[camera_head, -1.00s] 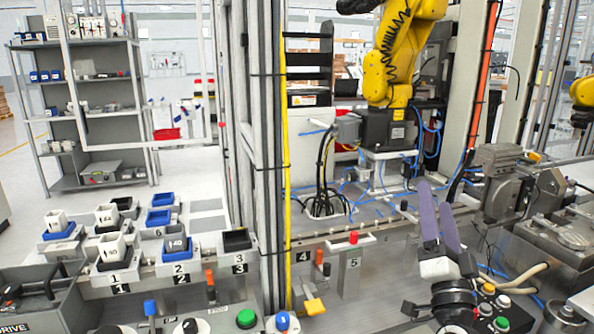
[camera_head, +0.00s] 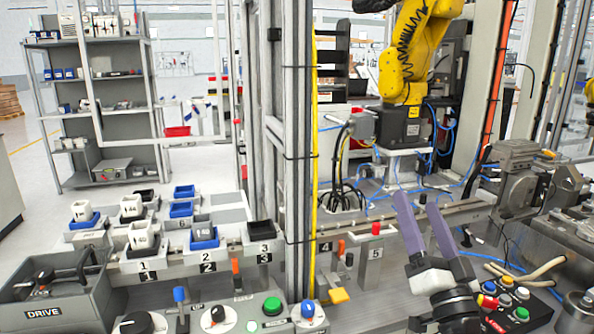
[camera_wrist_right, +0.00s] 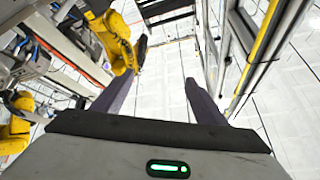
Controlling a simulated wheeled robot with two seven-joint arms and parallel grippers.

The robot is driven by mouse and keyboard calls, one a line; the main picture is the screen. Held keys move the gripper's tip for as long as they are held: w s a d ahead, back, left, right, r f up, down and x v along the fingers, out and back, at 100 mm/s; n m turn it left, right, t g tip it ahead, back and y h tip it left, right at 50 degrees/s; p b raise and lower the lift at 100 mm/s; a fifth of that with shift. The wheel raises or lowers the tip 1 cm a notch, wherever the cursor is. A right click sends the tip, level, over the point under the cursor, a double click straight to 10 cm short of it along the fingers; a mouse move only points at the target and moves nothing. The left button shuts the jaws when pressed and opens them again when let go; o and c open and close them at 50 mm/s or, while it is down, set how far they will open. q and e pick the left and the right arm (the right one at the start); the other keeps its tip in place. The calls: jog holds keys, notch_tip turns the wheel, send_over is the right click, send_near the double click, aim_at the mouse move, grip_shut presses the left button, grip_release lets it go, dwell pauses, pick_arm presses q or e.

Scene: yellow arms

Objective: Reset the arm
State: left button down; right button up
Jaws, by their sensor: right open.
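My right gripper (camera_head: 425,226) is at the lower right of the head view, above the button box at the front right of the bench. Its two purple fingers point up and stand apart, with nothing between them. In the right wrist view the fingers (camera_wrist_right: 158,95) are spread wide and empty, with floor and machine frames beyond. My left gripper is not in view.
A control box with coloured buttons (camera_head: 512,305) lies below my right gripper. Grey posts (camera_head: 294,150) stand in the middle. Numbered trays with white and blue bins (camera_head: 203,236) are at left. A yellow robot arm (camera_head: 408,60) stands behind.

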jog(key=s+a+f+n+g, duration=0.2)
jog(key=s+f+g, duration=0.15)
jog(key=f, duration=0.65)
jog(key=s+a+f+n+g+y, duration=0.15)
jog(key=s+f, duration=0.25)
jog(key=f, duration=0.5)
jog(key=s+a+f+n+g, duration=0.1)
jog(key=s+a+f+g, duration=0.2)
jog(key=f, duration=0.7)
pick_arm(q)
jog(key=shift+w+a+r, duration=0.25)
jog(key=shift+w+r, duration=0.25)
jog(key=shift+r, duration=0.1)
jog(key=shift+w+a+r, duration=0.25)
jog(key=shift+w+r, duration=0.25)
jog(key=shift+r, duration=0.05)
pick_arm(e)
jog(key=s+f+n+g+h, duration=0.1)
jog(key=s+f+g, duration=0.6)
jog(key=s+f, duration=1.1)
jog(key=s+n, duration=0.1)
jog(key=s, duration=0.3)
jog(key=shift+s+d+f+g+h, duration=0.15)
jog(key=shift+d+f+g+h, duration=0.05)
jog(key=shift+g+h, duration=0.15)
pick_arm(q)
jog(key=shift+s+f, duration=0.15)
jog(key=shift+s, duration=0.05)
pick_arm(e)
jog(key=shift+c, duration=0.2)
